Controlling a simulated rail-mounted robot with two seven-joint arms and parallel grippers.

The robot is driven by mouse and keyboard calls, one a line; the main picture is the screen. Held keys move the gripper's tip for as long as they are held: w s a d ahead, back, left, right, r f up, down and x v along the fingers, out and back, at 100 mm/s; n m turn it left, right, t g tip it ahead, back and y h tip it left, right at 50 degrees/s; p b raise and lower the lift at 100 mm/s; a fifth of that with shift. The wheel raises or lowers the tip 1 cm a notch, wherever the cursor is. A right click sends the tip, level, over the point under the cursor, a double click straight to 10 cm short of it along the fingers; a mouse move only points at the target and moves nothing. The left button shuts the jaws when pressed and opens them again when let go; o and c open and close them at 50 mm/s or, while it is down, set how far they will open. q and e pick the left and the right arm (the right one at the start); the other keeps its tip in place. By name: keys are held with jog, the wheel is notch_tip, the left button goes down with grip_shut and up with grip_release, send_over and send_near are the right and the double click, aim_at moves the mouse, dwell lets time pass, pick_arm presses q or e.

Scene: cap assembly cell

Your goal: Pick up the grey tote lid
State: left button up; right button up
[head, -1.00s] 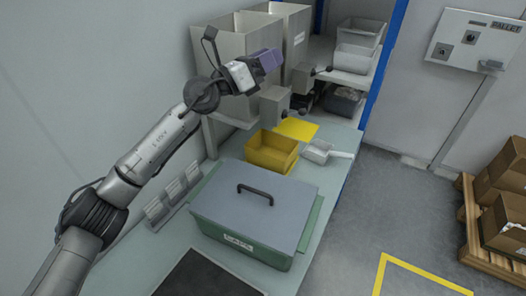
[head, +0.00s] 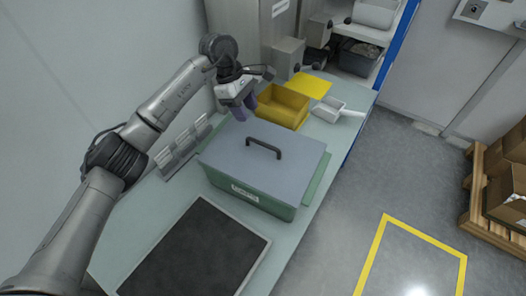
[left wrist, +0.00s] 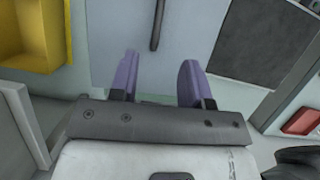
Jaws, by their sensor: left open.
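The grey tote lid (head: 235,160) lies on the green tote (head: 282,208) on the bench, with a dark bar handle (head: 264,147) standing up from its middle. In the left wrist view the lid (left wrist: 185,28) lies beyond my fingertips, and part of its handle (left wrist: 158,22) shows at the top. My left gripper (head: 246,110) is above the lid's far left edge, pointing down, open and empty. Its two purple fingers also show in the left wrist view (left wrist: 158,75), apart from each other and short of the handle. My right gripper is not in view.
A yellow bin (head: 283,107) stands just behind the tote, near the left gripper. A white scoop (head: 330,112) lies right of it. A dark mat (head: 205,250) lies in front of the tote. A grey slotted rack (head: 185,150) stands by the wall.

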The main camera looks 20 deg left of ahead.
aim_at(262, 143)
pick_arm(q)
jog(key=b+x, duration=0.1)
jog(key=x, duration=1.2)
jog(key=shift+d+f+b, duration=0.1)
jog(key=shift+d+b, duration=0.05)
jog(key=shift+b, duration=0.15)
jog(key=shift+w, duration=0.1)
grip_shut()
